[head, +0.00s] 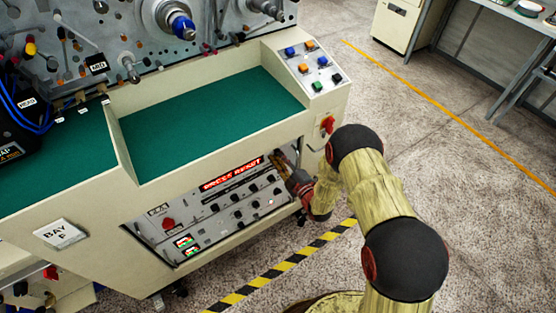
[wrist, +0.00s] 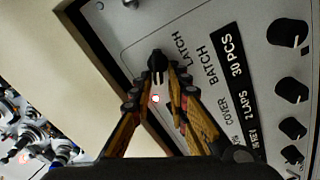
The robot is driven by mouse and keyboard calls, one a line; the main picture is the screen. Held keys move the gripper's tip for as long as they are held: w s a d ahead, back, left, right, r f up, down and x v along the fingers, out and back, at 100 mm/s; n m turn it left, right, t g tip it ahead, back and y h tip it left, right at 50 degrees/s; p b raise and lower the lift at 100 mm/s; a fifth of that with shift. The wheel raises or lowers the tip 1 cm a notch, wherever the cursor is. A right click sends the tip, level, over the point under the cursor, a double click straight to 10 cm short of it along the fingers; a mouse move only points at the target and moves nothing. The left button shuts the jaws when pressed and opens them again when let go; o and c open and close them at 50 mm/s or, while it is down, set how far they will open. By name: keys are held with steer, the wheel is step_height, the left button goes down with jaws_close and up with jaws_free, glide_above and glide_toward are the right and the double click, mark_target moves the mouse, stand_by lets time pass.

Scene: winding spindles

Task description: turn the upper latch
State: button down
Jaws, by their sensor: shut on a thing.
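The upper latch is a small black knob (wrist: 156,60) on the grey panel, beside the printed word LATCH. My gripper (wrist: 157,84) is shut on it, one brown finger on each side, in the wrist view. A small red-lit spot shows between the fingers just below the knob. In the head view my gripper (head: 284,166) reaches the right end of the control panel (head: 208,205) under the green worktop. The knob itself is hidden there by my gripper.
Several black knobs (wrist: 292,90) line the panel to the right in the wrist view. A red-lit display (head: 231,174) tops the panel. The cream cabinet edge runs close on the left in the wrist view. Open floor (head: 460,200) lies to the right.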

steer(key=n+b, duration=0.1)
steer(key=n, duration=0.1)
steer(key=n+b, duration=0.2)
steer(key=n, duration=0.1)
steer(key=shift+w+f, duration=0.15)
stand_by(0.6)
steer(key=c, duration=1.9)
jaws_free()
steer(key=shift+f, duration=0.1)
steer(key=shift+s+d, duration=0.1)
steer(key=shift+s, duration=0.2)
steer(key=v, duration=1.1)
steer(key=shift+s+d, duration=0.15)
steer(key=shift+d, duration=0.05)
